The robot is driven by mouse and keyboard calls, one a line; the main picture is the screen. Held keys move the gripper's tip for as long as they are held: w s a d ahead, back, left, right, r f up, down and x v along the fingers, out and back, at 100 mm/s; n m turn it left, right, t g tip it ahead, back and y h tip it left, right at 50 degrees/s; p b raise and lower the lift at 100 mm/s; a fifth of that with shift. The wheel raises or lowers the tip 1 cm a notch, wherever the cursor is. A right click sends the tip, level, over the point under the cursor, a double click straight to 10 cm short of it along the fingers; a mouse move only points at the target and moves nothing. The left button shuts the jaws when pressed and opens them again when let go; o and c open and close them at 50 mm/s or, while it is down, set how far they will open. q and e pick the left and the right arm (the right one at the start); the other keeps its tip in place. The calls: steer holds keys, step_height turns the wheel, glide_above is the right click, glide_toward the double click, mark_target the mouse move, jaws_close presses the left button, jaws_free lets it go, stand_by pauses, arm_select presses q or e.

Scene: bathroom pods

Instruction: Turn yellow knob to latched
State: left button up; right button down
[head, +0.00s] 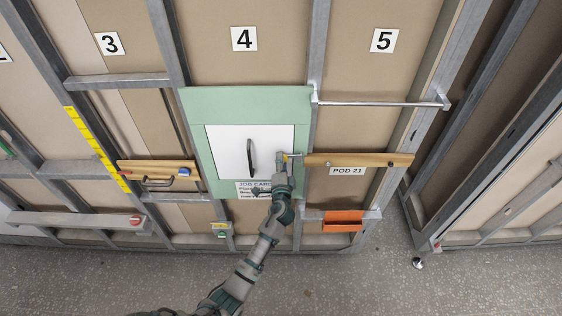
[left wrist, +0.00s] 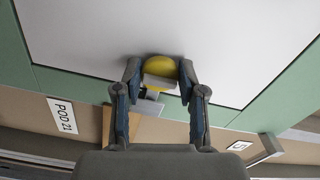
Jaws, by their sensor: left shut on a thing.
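The yellow knob (left wrist: 160,68) shows in the left wrist view, on a grey metal latch piece (left wrist: 152,103) at the edge of the white panel. In the head view the knob (head: 285,158) is a small yellow spot at the right edge of the white door (head: 228,160), mostly hidden by my gripper. My left gripper (head: 284,172) reaches up to it from below. In the left wrist view the left gripper (left wrist: 161,78) has one finger on each side of the knob and is shut on it. My right gripper is in neither view.
The door has a black handle (head: 250,158) and a green frame (head: 245,102). A wooden rail (head: 360,160) runs right of the knob above the POD 21 label (head: 347,170). A metal towel bar (head: 380,103) is higher up. An orange tray (head: 342,220) sits lower right.

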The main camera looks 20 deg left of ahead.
arm_select(q)
steer(key=shift+d+m, duration=0.1)
steer(key=shift+m, duration=0.2)
steer(key=o, duration=0.9)
steer(key=v, duration=1.1)
steer(key=shift+s+d, duration=0.3)
steer(key=shift+d, duration=0.05)
steer(key=shift+f, duration=0.15)
